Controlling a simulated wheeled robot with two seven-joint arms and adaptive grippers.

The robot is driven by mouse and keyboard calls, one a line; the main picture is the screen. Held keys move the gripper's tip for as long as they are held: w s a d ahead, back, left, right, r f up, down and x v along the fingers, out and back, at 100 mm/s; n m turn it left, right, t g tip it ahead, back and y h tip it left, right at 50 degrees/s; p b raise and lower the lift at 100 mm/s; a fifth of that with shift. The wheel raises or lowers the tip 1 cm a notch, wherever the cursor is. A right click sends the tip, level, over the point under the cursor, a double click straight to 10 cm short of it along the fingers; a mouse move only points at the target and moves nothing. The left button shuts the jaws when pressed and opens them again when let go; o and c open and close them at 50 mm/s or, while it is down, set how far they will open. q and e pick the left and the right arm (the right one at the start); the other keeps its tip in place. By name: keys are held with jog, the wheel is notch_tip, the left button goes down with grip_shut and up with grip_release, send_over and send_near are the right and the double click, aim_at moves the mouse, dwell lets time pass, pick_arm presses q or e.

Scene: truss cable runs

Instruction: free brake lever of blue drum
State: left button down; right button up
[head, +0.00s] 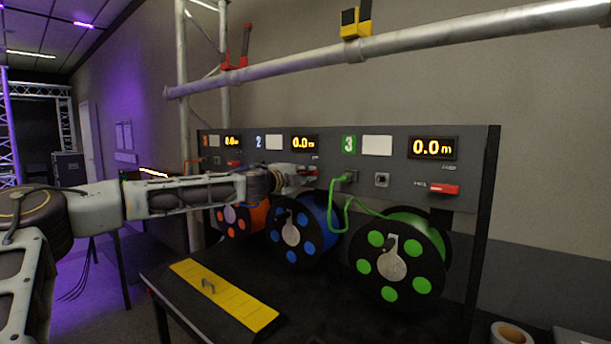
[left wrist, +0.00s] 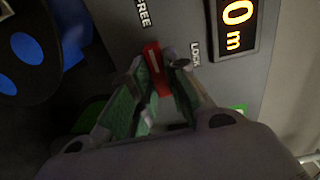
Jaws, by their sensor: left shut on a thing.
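The blue drum (head: 318,217) sits under the panel, between the orange and green drums; part of it shows in the left wrist view (left wrist: 27,48). Its red brake lever (left wrist: 155,62) is on the grey panel, between the printed words FREE and LOCK. My left gripper (head: 304,173) reaches the panel above the blue drum. In the left wrist view its fingers (left wrist: 160,68) are closed around the red lever. The fingers hide part of the lever, so its exact setting is hard to tell. My right gripper is not in view.
The orange drum (head: 258,216) stands left and the green drum (head: 428,232) right. A green cable (head: 335,208) loops from panel to green drum. Another red lever (head: 445,188) is at panel right. A yellow plate with a handle (head: 225,295) lies on the dark table. A pipe (head: 430,38) crosses above.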

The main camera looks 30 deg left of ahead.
pick_arm(q)
jog(key=c, duration=1.4)
grip_release()
jog(key=shift+s+a, duration=0.1)
jog(key=shift+s, duration=0.1)
jog(key=shift+s, duration=0.3)
jog(key=s, duration=1)
jog(key=shift+s+a, duration=0.3)
jog(key=shift+a, duration=0.1)
dwell(0.5)
jog(key=shift+s, duration=0.15)
jog(key=shift+f, duration=0.1)
dwell(0.7)
